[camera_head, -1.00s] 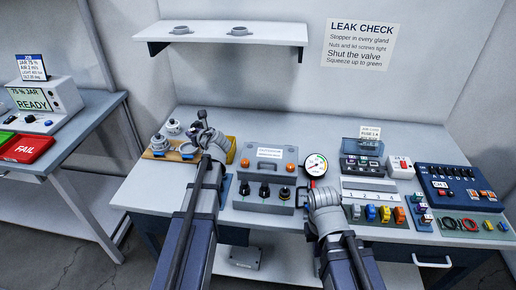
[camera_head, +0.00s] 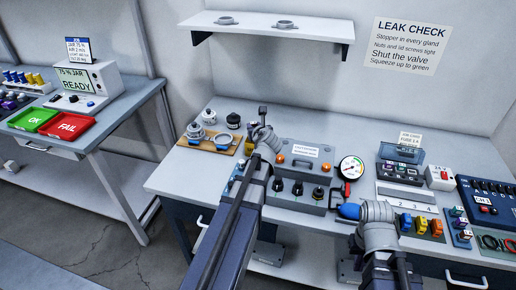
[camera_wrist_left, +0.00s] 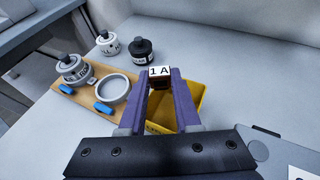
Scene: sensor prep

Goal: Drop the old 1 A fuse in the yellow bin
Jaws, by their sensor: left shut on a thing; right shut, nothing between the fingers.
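My left gripper (camera_head: 262,128) is above the back of the bench, between the wooden board and the grey test box. In the left wrist view it (camera_wrist_left: 163,80) is shut on a small dark fuse (camera_wrist_left: 159,84) with a white "1 A" label. The yellow bin (camera_wrist_left: 189,112) lies below and behind the held fuse in that view, partly hidden by the fingers. Its inside looks empty where it shows. In the head view the bin is mostly hidden by my left arm. My right gripper (camera_head: 376,212) is low over the bench front, beside a blue bulb (camera_head: 347,211); its fingertips are hard to see.
The wooden board (camera_head: 207,146) with a ring and a jar fitting is left of the bin. Two small jars stand behind it. The grey test box (camera_head: 307,160) and gauge (camera_head: 351,167) are to the right. A side table holds green (camera_head: 32,117) and red trays (camera_head: 68,126).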

